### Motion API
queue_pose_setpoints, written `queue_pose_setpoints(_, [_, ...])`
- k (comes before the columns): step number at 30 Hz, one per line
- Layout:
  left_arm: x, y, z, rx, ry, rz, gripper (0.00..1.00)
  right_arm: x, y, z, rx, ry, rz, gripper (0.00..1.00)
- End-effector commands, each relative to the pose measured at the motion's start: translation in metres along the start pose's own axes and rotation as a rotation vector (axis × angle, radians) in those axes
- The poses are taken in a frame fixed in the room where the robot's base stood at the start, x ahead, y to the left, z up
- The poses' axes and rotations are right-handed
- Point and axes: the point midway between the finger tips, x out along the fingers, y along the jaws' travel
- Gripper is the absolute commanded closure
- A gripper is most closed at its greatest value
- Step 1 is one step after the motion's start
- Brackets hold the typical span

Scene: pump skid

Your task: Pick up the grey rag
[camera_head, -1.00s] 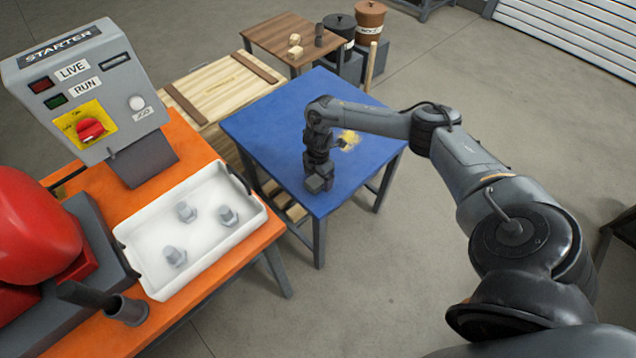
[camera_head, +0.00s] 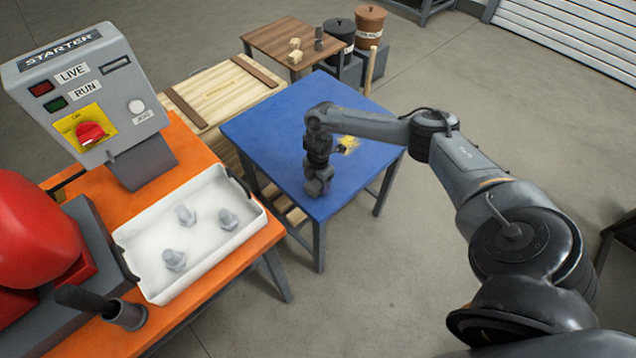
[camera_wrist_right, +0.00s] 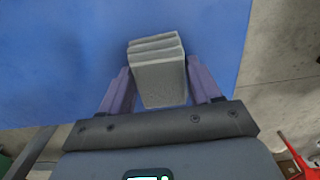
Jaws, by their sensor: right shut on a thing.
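The grey rag (camera_wrist_right: 158,75) is a folded, layered block in the right wrist view, sitting between the two fingers of my right gripper (camera_wrist_right: 160,92). The gripper is shut on it. Blue tabletop shows behind and around the rag. In the head view my right gripper (camera_head: 318,186) points down at the near part of the blue table (camera_head: 265,130); the rag is hard to make out there. I cannot tell whether the rag touches the table. My left gripper is not in view.
A yellow patch or object (camera_head: 348,145) lies on the blue table behind my right arm. An orange bench (camera_head: 200,150) at left carries a white tray (camera_head: 150,285) with bolts and a starter box (camera_head: 85,90). A wooden crate (camera_head: 215,95) stands behind.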

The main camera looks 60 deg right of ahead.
Motion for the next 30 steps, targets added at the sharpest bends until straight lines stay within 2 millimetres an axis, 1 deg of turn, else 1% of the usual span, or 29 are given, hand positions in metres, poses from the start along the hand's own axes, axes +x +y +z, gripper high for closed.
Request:
queue_pose_setpoints(5, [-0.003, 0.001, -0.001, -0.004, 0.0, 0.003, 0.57, -0.01, 0.001, 0.0, -0.001, 0.0, 0.002, 0.67])
queue_pose_setpoints(8, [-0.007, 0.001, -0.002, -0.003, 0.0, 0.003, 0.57, -0.019, 0.001, 0.0, 0.0, 0.0, 0.001, 0.67])
queue_pose_setpoints(13, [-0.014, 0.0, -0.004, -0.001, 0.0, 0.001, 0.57, -0.045, 0.001, 0.0, -0.001, 0.0, 0.003, 0.67])
queue_pose_setpoints(17, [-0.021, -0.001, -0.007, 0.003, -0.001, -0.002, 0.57, -0.056, -0.021, 0.008, -0.002, -0.004, -0.001, 0.67])
queue_pose_setpoints(24, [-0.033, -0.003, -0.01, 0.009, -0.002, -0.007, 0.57, -0.082, -0.065, 0.021, -0.002, -0.004, -0.002, 0.67])
queue_pose_setpoints(30, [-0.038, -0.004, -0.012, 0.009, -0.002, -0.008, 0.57, -0.099, -0.093, 0.029, -0.002, -0.003, -0.002, 0.67])
